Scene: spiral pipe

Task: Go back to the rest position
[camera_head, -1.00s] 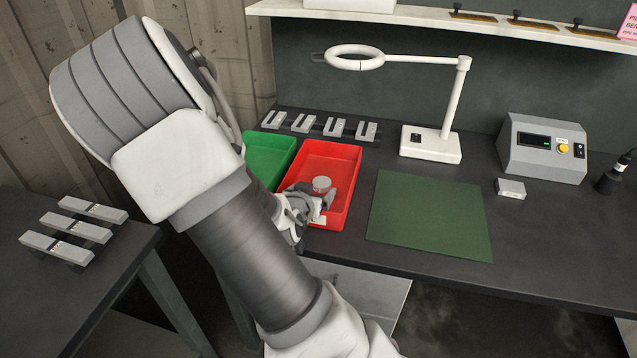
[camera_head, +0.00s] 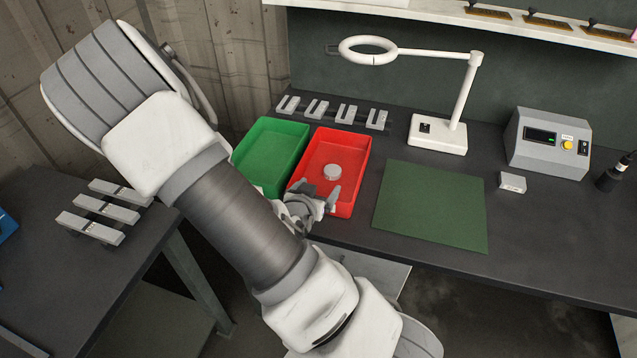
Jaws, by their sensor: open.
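My gripper (camera_head: 332,201) is open, with its fingertips over the near part of the red tray (camera_head: 362,172). My own arm, large in the left and middle of the view, hides part of the gripper's body. A small round grey-white piece (camera_head: 332,172) lies in the red tray, beyond the fingertips and apart from them. Nothing shows between the fingers.
A green tray (camera_head: 270,150) stands left of the red one. A green mat (camera_head: 430,205), a ring lamp (camera_head: 438,132), a small white box (camera_head: 512,182) and a grey control unit (camera_head: 547,143) are on the bench. A side table (camera_head: 150,250) bears grey blocks.

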